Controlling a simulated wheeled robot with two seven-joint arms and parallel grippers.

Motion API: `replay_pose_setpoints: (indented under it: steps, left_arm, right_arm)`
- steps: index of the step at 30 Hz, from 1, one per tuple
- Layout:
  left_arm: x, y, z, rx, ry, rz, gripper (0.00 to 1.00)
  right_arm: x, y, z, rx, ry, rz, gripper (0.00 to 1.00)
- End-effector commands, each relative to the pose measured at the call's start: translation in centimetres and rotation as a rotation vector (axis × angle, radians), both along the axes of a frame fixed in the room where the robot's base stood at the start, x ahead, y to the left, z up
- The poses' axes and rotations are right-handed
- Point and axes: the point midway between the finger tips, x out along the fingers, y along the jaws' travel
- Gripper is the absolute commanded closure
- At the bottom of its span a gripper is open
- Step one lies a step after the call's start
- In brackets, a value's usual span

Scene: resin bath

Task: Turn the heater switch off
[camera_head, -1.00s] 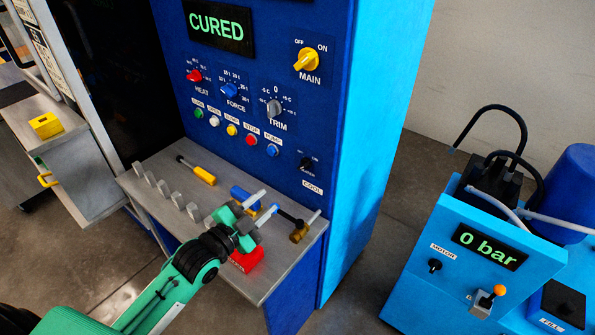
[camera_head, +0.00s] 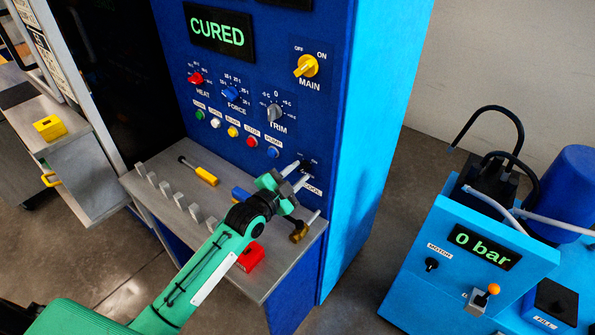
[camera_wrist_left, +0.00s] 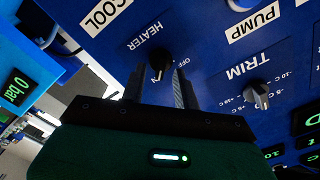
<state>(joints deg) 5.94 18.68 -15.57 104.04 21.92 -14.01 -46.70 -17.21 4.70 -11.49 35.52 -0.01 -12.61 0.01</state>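The heater switch is a small black knob on the blue panel, clear in the left wrist view (camera_wrist_left: 161,62) beside its HEATER label. In the head view it lies behind or beside my fingertips and is mostly hidden. My left gripper (camera_head: 297,174) is at the panel's lower right, fingers pointing at the switch. In the left wrist view its two fingers (camera_wrist_left: 159,76) are apart, with the knob seen in the gap between them. I cannot tell whether either finger touches it, nor which mark the knob points to. My right gripper is not in view.
The TRIM knob (camera_head: 274,113) and the blue PUMP button (camera_head: 273,152) are close by on the panel. Below my left arm, a grey shelf (camera_head: 222,226) holds a yellow-handled tool (camera_head: 206,177), grey blocks (camera_head: 165,189), a red block (camera_head: 251,257) and a brass-headed tool (camera_head: 299,234).

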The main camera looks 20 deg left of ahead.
Motion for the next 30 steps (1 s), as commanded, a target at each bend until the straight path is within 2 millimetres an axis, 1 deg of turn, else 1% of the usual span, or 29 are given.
replay_pose_setpoints:
  steps: [3,11,16,23,30]
  left_arm:
    - [0.49,-0.16,0.0,0.0,0.0,0.0,0.69]
    - [0.57,-0.2,-0.04,0.0,0.0,0.0,0.69]
    - [0.56,-0.19,-0.02,0.0,0.0,0.0,1.0]
    - [0.55,-0.2,-0.03,-0.004,0.002,-0.001,1.0]
    - [0.55,-0.18,0.09,-0.065,0.024,-0.001,1.0]
  right_arm:
    - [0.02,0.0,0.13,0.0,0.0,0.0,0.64]
    - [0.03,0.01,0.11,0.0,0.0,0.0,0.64]
    - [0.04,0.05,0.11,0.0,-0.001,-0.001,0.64]
    - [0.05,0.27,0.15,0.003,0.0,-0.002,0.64]
    - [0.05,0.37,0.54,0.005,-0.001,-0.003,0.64]
